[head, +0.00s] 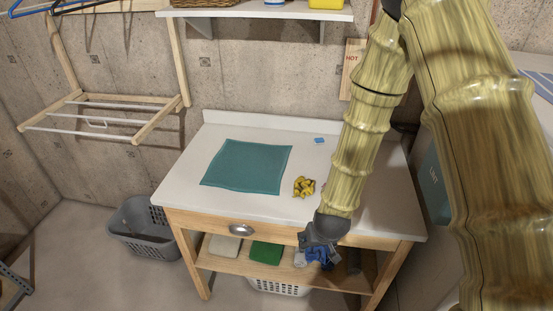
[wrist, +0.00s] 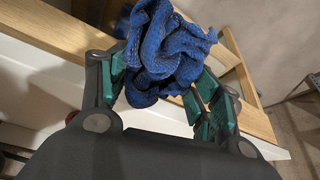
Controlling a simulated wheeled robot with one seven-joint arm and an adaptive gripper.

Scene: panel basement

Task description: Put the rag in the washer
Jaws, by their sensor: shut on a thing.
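The rag is most likely the crumpled dark blue cloth (wrist: 165,50); my gripper (wrist: 162,80) is shut on it, with the cloth bunched up between the green-padded fingers. In the head view my gripper (head: 320,240) is at the front edge of the worktable, with a bit of blue cloth (head: 322,254) showing below it. No washer can be clearly made out; a pale surface at the right edge is mostly hidden by my arm.
The worktable (head: 215,205) holds a teal mat (head: 247,166) and a yellow crumpled thing (head: 304,187). A lower shelf (head: 225,268) holds folded cloths. A grey basket (head: 145,230) stands on the floor at left. A wooden drying rack (head: 105,105) hangs on the wall.

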